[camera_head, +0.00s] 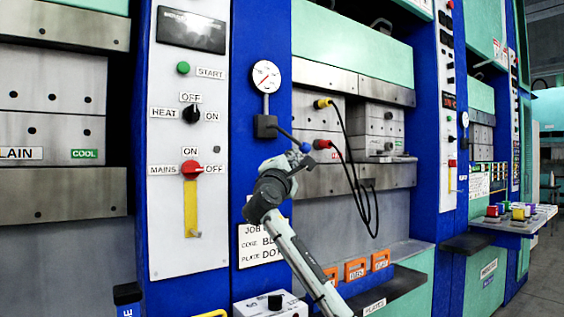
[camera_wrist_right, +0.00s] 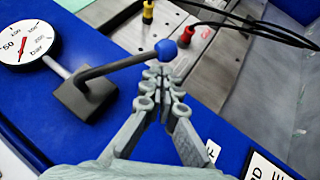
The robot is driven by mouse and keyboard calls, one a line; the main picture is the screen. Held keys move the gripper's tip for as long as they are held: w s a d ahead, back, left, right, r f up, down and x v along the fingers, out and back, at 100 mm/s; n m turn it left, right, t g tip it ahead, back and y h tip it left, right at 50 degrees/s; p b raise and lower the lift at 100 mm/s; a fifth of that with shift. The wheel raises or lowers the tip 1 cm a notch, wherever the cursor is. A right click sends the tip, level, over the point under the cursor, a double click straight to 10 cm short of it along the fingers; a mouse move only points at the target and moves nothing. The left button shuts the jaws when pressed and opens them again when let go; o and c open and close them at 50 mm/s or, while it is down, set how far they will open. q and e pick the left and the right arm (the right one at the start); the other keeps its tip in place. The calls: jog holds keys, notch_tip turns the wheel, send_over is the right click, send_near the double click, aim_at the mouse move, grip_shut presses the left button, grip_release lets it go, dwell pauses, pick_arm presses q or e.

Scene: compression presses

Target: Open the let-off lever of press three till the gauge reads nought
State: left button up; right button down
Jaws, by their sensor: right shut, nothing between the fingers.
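A round white gauge (camera_head: 266,76) with a red needle sits on the blue column; it also shows in the wrist view (camera_wrist_right: 25,38), marked in bar. I cannot read its value surely. Below it is a dark valve block (camera_head: 265,126), also in the wrist view (camera_wrist_right: 80,100). From it a dark lever (camera_wrist_right: 120,68) with a blue knob (camera_wrist_right: 166,51) slants outward; in the head view the knob (camera_head: 305,147) is at right. My right gripper (camera_head: 292,161) is shut and empty, its fingertips (camera_wrist_right: 160,72) close beside the knob; contact is unclear. My left gripper is out of view.
A red plug (camera_head: 322,144) and a yellow plug (camera_head: 323,103) with hanging black cables (camera_head: 362,195) are right of the knob. A white control panel (camera_head: 190,130) with a red mains switch (camera_head: 191,169) stands left. Orange handles (camera_head: 355,269) are below.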

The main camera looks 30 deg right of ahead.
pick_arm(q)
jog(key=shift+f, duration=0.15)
pick_arm(e)
jog(key=shift+d+r, duration=0.15)
jog(key=shift+d, duration=0.15)
jog(key=shift+d+r+n+t+p, duration=0.4)
jog(key=shift+d+r+n, duration=0.1)
jog(key=shift+d+n, duration=0.15)
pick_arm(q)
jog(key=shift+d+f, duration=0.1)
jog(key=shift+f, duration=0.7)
